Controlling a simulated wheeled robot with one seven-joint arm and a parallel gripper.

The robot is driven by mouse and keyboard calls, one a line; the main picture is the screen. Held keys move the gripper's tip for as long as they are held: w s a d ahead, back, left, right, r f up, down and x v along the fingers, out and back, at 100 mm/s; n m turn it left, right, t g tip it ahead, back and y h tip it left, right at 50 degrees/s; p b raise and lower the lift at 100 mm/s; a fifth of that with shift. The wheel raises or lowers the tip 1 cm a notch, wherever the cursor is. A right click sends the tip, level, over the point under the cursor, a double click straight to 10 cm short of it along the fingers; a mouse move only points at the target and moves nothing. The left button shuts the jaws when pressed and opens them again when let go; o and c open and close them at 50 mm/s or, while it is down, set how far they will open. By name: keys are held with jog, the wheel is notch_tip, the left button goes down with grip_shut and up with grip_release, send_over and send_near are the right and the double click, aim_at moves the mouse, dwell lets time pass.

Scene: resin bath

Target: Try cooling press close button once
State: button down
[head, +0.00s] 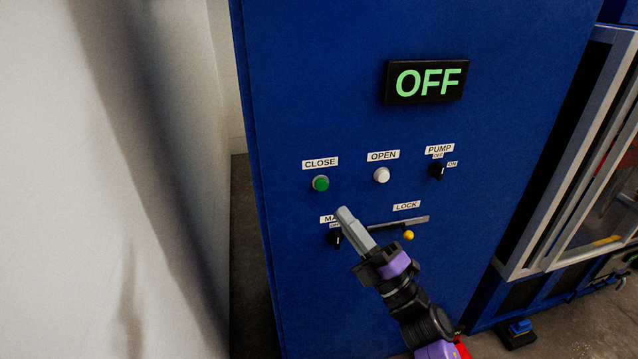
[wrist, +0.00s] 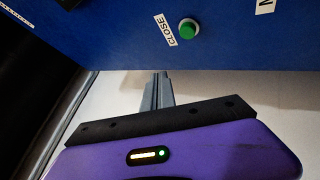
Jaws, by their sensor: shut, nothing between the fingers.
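The green close button (head: 320,183) sits on the blue cabinet front under a white label reading CLOSE. It also shows in the wrist view (wrist: 188,28), beyond the fingertips and a little to their right. My gripper (head: 342,212) is shut and empty, its grey fingers side by side. In the head view its tips are below and slightly right of the green button. In the wrist view a gap shows between the fingertips (wrist: 160,75) and the button. The exact distance to the panel is hard to tell.
A white button (head: 382,175) under OPEN is to the right, then a black PUMP knob (head: 437,171). A black knob (head: 335,240) and a LOCK slot with a yellow knob (head: 408,235) lie near my gripper. A display (head: 426,82) reads OFF. A pale wall (head: 120,120) stands left.

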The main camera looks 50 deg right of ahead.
aim_at(321, 184)
jog(key=shift+a+f+n+y, duration=0.35)
jog(key=shift+a+n+y, duration=0.35)
jog(key=shift+n, duration=0.4)
jog(key=shift+w, duration=0.1)
jog(key=w+d+b, duration=0.1)
jog(key=w+d, duration=0.4)
jog(key=w, duration=0.2)
jog(key=shift+w, duration=0.1)
dwell(1.6)
jog(key=shift+w+d, duration=0.15)
jog(key=shift+w, duration=0.1)
jog(key=shift+w+d+b, duration=0.35)
jog(key=shift+w+b, duration=0.05)
jog(key=shift+w, duration=0.05)
dwell(1.0)
jog(key=shift+s+a, duration=0.55)
jog(key=shift+s, duration=0.25)
